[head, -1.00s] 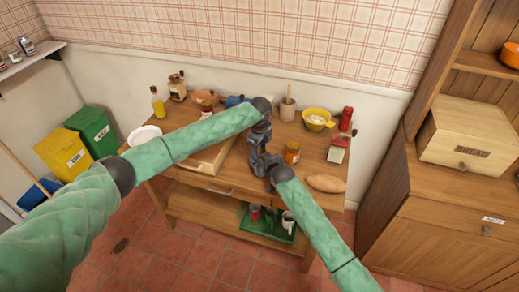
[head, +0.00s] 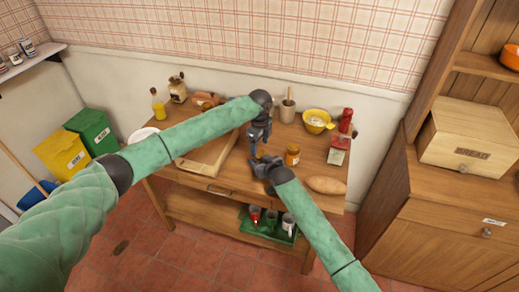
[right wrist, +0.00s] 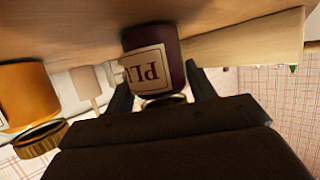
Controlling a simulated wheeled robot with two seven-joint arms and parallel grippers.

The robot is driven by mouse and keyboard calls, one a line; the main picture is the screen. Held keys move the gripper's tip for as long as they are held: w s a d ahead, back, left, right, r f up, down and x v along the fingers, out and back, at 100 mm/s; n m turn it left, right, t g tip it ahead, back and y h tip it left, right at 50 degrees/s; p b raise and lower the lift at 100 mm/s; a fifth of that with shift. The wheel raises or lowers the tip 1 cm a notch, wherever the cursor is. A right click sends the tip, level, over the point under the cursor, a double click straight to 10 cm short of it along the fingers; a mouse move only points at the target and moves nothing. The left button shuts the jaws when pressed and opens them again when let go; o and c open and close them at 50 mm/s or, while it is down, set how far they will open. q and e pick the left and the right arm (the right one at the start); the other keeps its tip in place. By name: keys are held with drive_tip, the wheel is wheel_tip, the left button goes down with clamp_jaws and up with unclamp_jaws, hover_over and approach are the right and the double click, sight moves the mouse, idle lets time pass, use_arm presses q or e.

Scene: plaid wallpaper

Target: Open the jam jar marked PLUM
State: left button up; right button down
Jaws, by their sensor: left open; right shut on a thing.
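The PLUM jar (right wrist: 157,62) is dark purple with a cream label and shows upside down in the right wrist view, between the fingers of my right gripper (right wrist: 163,88). That gripper is shut on the jar's side. Part of a pale gold rim shows at the jar's mouth end; the gripper hides the rest, so I cannot tell how the lid sits. In the head view my right gripper (head: 262,165) is low over the table's front part, and the jar is hidden by the grippers. My left gripper (head: 254,150) is open, pointing down just above the right one.
An orange jar (head: 292,154) with a lid stands close to the right of my grippers on the wooden table (head: 226,183). A bread loaf (head: 325,185) lies at the right front. A yellow bowl (head: 317,121) and a mortar (head: 287,110) stand behind. A wooden tray (head: 190,166) lies left.

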sight(260, 153)
use_arm(q)
drive_tip(key=shift+w+r+m, duration=0.1)
drive_tip(key=shift+r+m, duration=0.3)
drive_tip(key=shift+r, duration=0.9)
drive_tip(key=shift+c, duration=0.2)
drive_tip(key=shift+r+m, duration=0.6)
drive_tip(key=shift+r, duration=0.1)
drive_tip(key=shift+f, duration=3.9)
drive_tip(key=c, duration=1)
drive_tip(key=shift+n, duration=1.6)
drive_tip(key=o, duration=1.1)
drive_tip(key=shift+c, duration=0.2)
drive_tip(key=shift+r, duration=0.1)
